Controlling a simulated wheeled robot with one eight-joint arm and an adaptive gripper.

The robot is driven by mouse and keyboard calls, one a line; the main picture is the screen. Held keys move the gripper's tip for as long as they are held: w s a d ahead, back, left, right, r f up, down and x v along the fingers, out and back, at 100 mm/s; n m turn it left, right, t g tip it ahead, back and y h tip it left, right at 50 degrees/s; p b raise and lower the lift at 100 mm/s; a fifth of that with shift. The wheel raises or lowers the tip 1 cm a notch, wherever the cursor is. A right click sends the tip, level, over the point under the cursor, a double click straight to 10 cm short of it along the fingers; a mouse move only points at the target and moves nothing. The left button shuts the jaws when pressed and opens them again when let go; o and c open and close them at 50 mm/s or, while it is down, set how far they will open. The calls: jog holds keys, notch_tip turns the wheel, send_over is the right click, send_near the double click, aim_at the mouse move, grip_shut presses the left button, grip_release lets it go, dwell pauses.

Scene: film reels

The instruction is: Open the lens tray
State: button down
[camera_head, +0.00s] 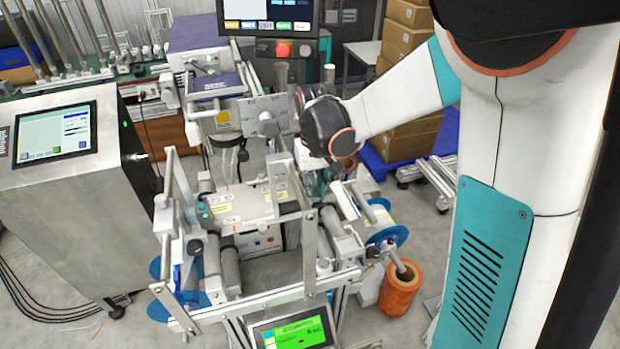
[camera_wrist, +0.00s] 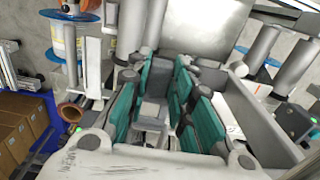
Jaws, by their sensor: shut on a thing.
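My gripper (camera_wrist: 158,88) shows in the wrist view with its teal-padded fingers reaching into the metal machine. It is shut on a small grey part of the machine (camera_wrist: 152,110) between the pads. I cannot tell whether this part belongs to the lens tray, and no tray stands out clearly in either view. In the head view my wrist comes in from the right, at the right side of the machine (camera_head: 240,208). The fingers and their contact are mostly hidden there behind the wrist and the machine's plates.
A grey cabinet with a screen (camera_head: 55,135) stands left. An orange roll (camera_head: 400,290) and a blue-flanged reel (camera_head: 385,225) sit at the machine's right. Cardboard boxes (camera_head: 405,135) on a blue pallet stand behind my arm. A green-lit display (camera_head: 295,332) is at the front.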

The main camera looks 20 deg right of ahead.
jog(key=shift+s, duration=0.3)
jog(key=c, duration=1.4)
grip_release()
jog(key=shift+r, duration=0.15)
notch_tip(320, 180, up, 12)
